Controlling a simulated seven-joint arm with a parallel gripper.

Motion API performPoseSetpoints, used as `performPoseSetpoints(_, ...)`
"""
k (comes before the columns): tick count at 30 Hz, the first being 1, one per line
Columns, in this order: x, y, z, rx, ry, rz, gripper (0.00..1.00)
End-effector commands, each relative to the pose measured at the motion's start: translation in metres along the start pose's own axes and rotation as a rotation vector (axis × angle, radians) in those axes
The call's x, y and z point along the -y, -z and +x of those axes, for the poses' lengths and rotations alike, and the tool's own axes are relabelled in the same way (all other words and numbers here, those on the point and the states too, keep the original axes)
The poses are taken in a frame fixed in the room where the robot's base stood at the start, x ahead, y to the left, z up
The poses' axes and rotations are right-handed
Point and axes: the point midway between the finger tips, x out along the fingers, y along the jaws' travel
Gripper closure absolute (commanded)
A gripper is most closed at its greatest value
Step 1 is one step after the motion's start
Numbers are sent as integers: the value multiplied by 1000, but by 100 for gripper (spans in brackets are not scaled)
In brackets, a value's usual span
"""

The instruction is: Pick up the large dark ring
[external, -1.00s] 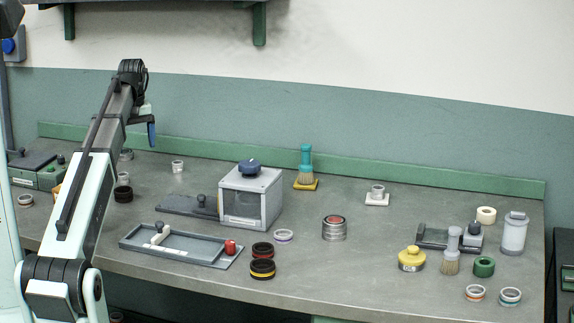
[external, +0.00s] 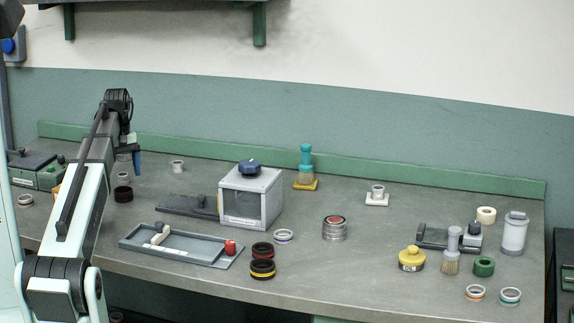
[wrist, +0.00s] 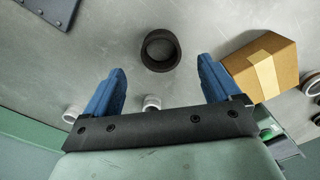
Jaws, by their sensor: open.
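The large dark ring (external: 123,195) sits on the bench at the left in the external view, partly beside my arm.
A cardboard box (wrist: 261,65) lies close to the right finger in the wrist view. Small light rings (wrist: 152,103) stand on the bench near the gripper's palm. A dark plate (wrist: 50,10) is at the upper left. The bench around the dark ring's left side is clear.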

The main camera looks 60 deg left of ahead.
Motion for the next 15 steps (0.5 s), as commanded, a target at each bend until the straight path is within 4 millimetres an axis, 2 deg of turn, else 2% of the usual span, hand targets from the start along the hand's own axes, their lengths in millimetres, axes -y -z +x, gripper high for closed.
performPoseSetpoints(7, 0, 0, 10, 0, 0, 0, 10)
performPoseSetpoints(15, 2, -1, 42, 2, 1, 0, 10)
